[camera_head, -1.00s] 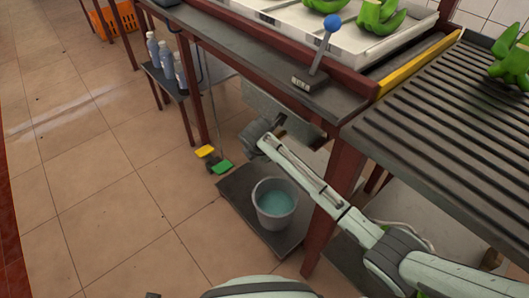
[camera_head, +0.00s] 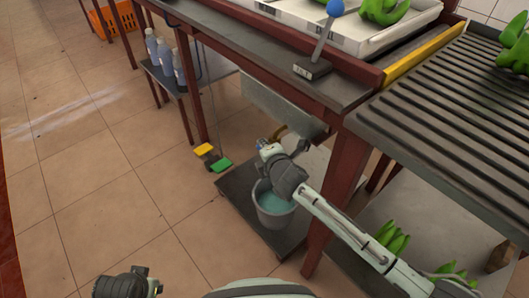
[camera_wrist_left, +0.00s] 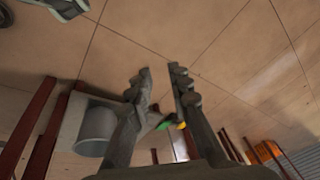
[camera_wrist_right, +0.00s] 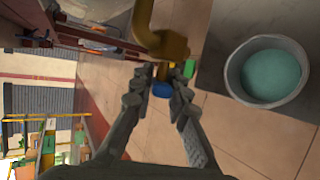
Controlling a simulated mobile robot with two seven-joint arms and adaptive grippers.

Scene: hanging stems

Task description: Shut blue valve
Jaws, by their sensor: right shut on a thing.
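The blue valve (camera_wrist_right: 161,90) is a small blue knob below a brass pipe (camera_wrist_right: 162,42) in the right wrist view. My right gripper (camera_wrist_right: 158,82) has its fingers on either side of the knob and is shut on it. In the head view this gripper (camera_head: 268,149) is under the table edge, above the bucket, and the valve is mostly hidden there. My left gripper (camera_wrist_left: 160,70) is empty, with a gap between its fingers. In the head view its arm shows at the bottom edge, far from the valve.
A grey bucket (camera_head: 274,222) with teal liquid stands on a dark platform below the valve; it also shows in the right wrist view (camera_wrist_right: 233,75). A red table leg (camera_head: 327,205) stands beside my right arm. Bottles (camera_head: 165,60) stand on a low shelf. The floor at left is clear.

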